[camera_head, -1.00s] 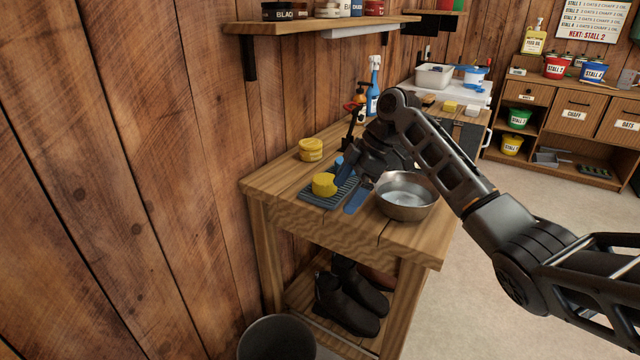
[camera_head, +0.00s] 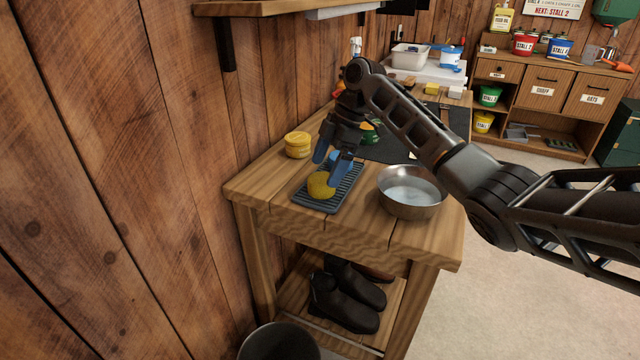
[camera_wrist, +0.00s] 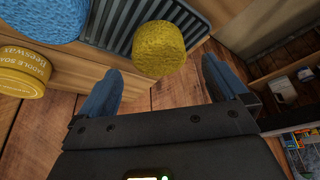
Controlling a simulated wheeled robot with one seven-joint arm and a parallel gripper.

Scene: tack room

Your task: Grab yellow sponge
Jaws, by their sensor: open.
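The yellow sponge (camera_head: 321,186) is a rounded block on the near end of a dark ribbed tray (camera_head: 345,193) on the wooden bench. It also shows in the wrist view (camera_wrist: 158,48), centred just beyond my fingertips. My gripper (camera_head: 332,165) has blue fingers, apart and empty, pointing down just behind and above the sponge. In the wrist view my gripper (camera_wrist: 161,68) has one finger to each side of the sponge, with gaps. A blue sponge (camera_wrist: 40,18) lies farther along the tray, mostly hidden behind my fingers in the head view.
Yellow saddle soap tins (camera_head: 298,145) stand stacked left of the tray near the wall. A metal bowl (camera_head: 410,205) holding liquid stands to the right. A wall shelf (camera_head: 270,8) overhangs the bench's back. Boots (camera_head: 345,300) are on the lower shelf.

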